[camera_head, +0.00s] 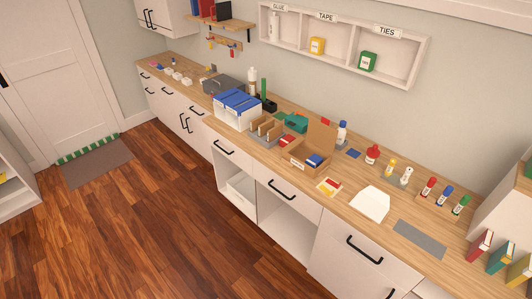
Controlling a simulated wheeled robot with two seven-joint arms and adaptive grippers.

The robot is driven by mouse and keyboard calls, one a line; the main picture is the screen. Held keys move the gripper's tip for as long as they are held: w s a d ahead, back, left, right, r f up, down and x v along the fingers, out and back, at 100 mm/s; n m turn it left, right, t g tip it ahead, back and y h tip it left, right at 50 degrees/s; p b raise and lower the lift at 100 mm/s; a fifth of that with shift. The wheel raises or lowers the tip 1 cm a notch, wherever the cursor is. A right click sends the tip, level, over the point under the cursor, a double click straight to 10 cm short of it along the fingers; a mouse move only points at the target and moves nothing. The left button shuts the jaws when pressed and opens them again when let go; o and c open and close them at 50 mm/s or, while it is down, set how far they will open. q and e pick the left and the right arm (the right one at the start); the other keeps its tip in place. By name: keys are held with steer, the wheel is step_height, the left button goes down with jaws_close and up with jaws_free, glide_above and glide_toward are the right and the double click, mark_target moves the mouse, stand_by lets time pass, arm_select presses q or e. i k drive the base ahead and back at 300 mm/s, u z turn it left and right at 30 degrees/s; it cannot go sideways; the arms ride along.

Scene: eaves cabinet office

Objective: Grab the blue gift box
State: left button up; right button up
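I cannot make out a clear blue gift box. Several blue things lie on the long wooden counter (335,185). A small blue block (314,160) sits inside an open cardboard box (297,166). A white bin with blue tops (237,108) stands further left. All are too small to identify for sure. Neither of my grippers is in view.
A wall shelf (340,45) hangs above. The wooden floor (150,220) is open at left; a doormat (97,163) lies there.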

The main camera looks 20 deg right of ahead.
mark_target(314, 161)
steer(key=u, duration=0.45)
steer(key=i, duration=1.45)
steer(key=z, duration=0.95)
steer(key=i, duration=0.6)
steer(key=z, duration=0.6)
